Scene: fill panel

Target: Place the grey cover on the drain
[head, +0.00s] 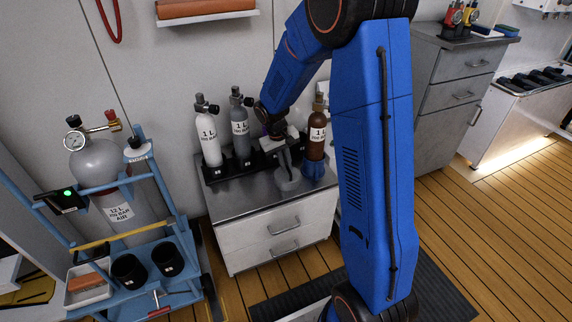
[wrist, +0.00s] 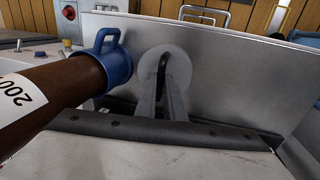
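A light grey disc, which looks like the grey cover (wrist: 178,64), is at my fingertips in the wrist view. In the head view the cover (head: 287,184) is a pale round shape at or just above the metal cabinet top. My gripper (head: 285,166) reaches down to it; in the wrist view the gripper (wrist: 163,72) has its tips over the disc's middle. The tips are close together, but I cannot tell whether they grip it. A gap between disc and cabinet top cannot be judged. No drain opening can be made out.
A brown bottle (head: 317,133) in a blue holder (head: 318,172) stands close right of my gripper. A white cylinder (head: 209,138) and a grey cylinder (head: 240,130) stand left. The metal cabinet top (head: 240,202) is bare in front. A blue cart (head: 150,280) stands left.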

